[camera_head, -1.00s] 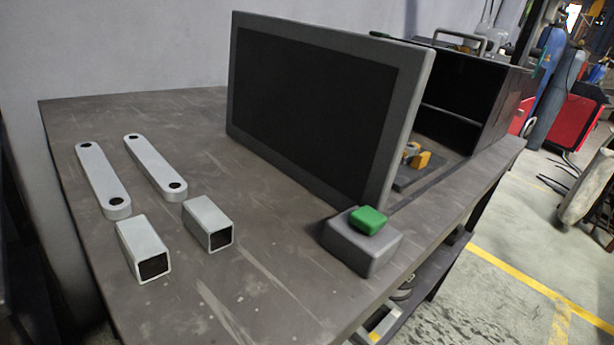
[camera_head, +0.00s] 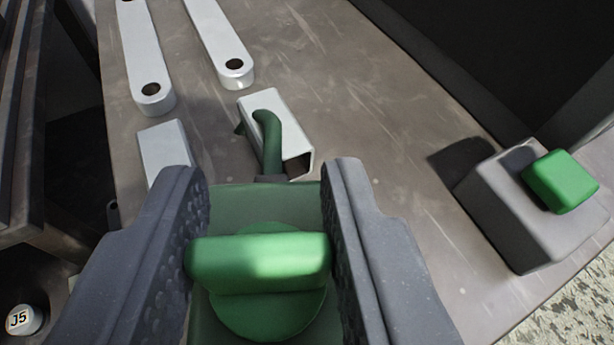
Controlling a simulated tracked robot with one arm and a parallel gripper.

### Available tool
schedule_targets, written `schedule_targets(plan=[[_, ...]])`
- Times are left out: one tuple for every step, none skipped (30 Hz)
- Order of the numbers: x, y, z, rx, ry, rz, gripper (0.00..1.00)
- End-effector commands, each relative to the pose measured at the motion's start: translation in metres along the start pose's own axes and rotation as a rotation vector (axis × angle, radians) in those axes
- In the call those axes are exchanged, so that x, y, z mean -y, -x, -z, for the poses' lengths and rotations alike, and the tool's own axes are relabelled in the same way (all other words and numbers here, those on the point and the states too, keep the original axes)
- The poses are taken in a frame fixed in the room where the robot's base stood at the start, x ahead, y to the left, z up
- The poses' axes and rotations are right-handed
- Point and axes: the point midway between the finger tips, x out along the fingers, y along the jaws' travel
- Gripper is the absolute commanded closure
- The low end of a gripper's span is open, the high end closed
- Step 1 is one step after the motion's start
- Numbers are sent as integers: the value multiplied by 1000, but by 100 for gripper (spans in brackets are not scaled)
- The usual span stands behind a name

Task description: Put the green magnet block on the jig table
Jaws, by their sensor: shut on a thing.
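My gripper (camera_head: 262,180) is shut on the green magnet block (camera_head: 258,262), its two dark padded fingers on either side of the block's bright green cross bar. A round green disc shows under the bar, with a darker green body below. A curved dark green piece sticks out from its far end and overlaps a square tube in the picture. The block's underside is hidden. The dark, scratched table (camera_head: 370,140), apparently the jig table, lies beyond. I cannot tell how high the block is above it.
Two pale flat links (camera_head: 150,60) and two square tubes (camera_head: 285,130) lie on the table ahead. A grey box (camera_head: 515,215) with a green button (camera_head: 560,182) stands at the right, by a dark screen (camera_head: 500,50). Bare tabletop lies between tubes and box.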

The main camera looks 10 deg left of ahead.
Motion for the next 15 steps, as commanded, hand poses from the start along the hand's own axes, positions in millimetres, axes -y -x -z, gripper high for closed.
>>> schedule_targets(plan=[[-1,-2,2,-3,1,0,100],[-1,-3,2,-3,1,0,100],[-2,-3,2,-4,0,-1,100],[-2,-4,1,-4,0,-1,100],[-2,-4,0,-3,-1,-1,100],[-2,-5,-3,-3,-1,-1,100],[-2,-6,-6,-3,-1,0,100],[-2,-8,-9,-3,-1,0,100],[-1,-10,-14,-3,-1,0,100],[-1,-11,-18,-3,-2,0,100],[-1,-13,-21,-3,-1,0,100],[-1,-14,-25,-3,-1,1,100],[-1,-15,-28,-3,0,1,100],[-1,-16,-29,-3,0,0,100],[-1,-16,-31,-3,-1,0,100]])
